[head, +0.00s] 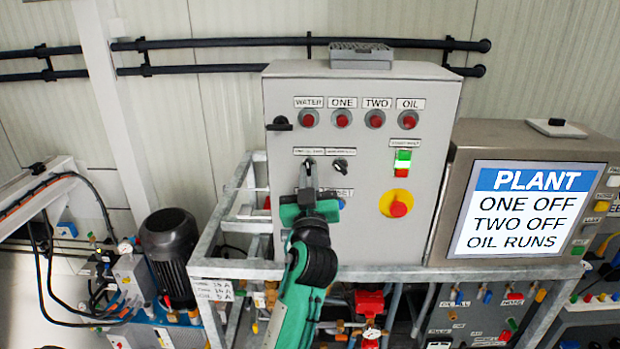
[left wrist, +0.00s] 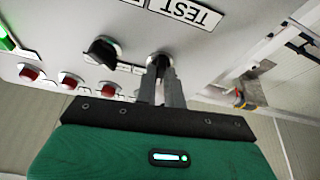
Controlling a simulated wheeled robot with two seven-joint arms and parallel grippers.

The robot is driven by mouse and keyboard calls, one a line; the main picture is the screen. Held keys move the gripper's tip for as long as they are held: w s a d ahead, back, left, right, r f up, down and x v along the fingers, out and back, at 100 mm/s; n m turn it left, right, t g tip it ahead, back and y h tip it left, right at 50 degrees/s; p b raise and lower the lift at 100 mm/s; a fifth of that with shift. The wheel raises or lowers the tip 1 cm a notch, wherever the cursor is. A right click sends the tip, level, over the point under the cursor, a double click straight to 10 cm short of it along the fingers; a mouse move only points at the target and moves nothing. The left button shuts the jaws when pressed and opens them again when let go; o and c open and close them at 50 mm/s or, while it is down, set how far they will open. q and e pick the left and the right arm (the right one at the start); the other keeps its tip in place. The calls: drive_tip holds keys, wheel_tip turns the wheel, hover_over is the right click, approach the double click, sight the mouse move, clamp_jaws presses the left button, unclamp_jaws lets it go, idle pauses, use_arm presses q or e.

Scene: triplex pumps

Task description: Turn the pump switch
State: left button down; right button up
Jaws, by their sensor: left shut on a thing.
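The grey control cabinet (head: 365,235) carries two small black rotary switches side by side, under labels too small to read surely. My left gripper (head: 307,177) reaches up from below to the left switch (head: 309,162). In the left wrist view its two narrow fingers (left wrist: 160,82) are shut on that switch's black knob (left wrist: 158,60), which they partly hide. The other switch (head: 341,165) is free, just to the right; it also shows in the left wrist view (left wrist: 103,51). My right gripper is not in view.
Above are red lamps (head: 342,119) labelled WATER, ONE, TWO and OIL. A green lamp (head: 402,160) glows, with an emergency stop button (head: 398,208) below. The screen (head: 530,208) reads PLANT, ONE OFF, TWO OFF, OIL RUNS. A metal frame (head: 240,271) runs beneath the cabinet.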

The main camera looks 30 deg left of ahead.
use_arm(q)
drive_tip(key=shift+r+m+t+h, duration=0.1)
drive_tip(key=shift+m+t+h, duration=0.3)
drive_tip(key=shift+m, duration=0.8)
drive_tip(key=c, duration=1.5)
unclamp_jaws()
drive_tip(key=shift+a, duration=0.1)
